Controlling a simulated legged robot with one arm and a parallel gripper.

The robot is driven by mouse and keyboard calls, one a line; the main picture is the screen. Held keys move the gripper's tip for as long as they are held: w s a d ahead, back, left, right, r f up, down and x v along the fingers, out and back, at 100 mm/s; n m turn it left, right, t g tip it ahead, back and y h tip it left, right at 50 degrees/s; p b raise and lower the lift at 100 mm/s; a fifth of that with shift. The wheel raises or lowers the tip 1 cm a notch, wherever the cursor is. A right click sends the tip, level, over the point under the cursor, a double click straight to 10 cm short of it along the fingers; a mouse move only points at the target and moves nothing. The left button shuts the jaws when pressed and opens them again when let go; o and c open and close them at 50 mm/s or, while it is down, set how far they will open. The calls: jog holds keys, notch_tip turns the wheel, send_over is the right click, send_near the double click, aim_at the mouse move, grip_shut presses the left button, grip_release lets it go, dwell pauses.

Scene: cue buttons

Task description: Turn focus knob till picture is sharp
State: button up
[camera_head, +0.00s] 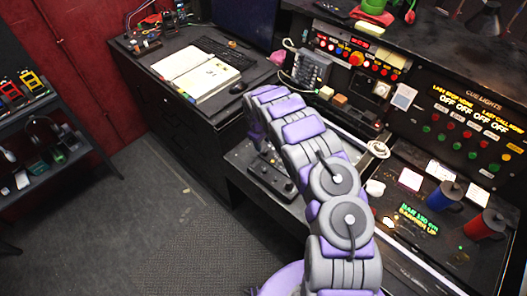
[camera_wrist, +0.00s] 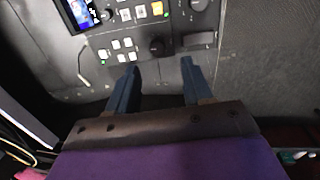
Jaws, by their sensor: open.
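In the wrist view a grey control panel (camera_wrist: 215,65) lies ahead of my gripper (camera_wrist: 160,66). My two blue-grey fingers are spread apart with nothing between them. A dark round knob (camera_wrist: 157,46) sits just beyond the fingertips, roughly between them, with no visible contact. A second, grey knob (camera_wrist: 198,5) is at the top edge. A small lit screen (camera_wrist: 82,12) is at the upper left; I cannot tell how sharp its picture is. Which knob is for focus is not readable. In the head view my gripper (camera_head: 256,132) is over the dark panel (camera_head: 262,178), partly hidden by my arm.
In the head view an open book (camera_head: 200,75) and keyboard lie on the black desk behind. A cue-lights panel (camera_head: 470,120) and blue and red cylinders (camera_head: 484,225) stand at the right. Floor at left is clear.

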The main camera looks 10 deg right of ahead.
aim_at(265, 152)
jog(key=f, duration=0.4)
jog(key=d+f, duration=0.1)
jog(key=f, duration=0.1)
jog(key=shift+w+d+b, duration=0.1)
jog(key=shift+w+b, duration=0.2)
jog(key=shift+f, duration=0.35)
jog(key=shift+c, duration=0.5)
grip_shut()
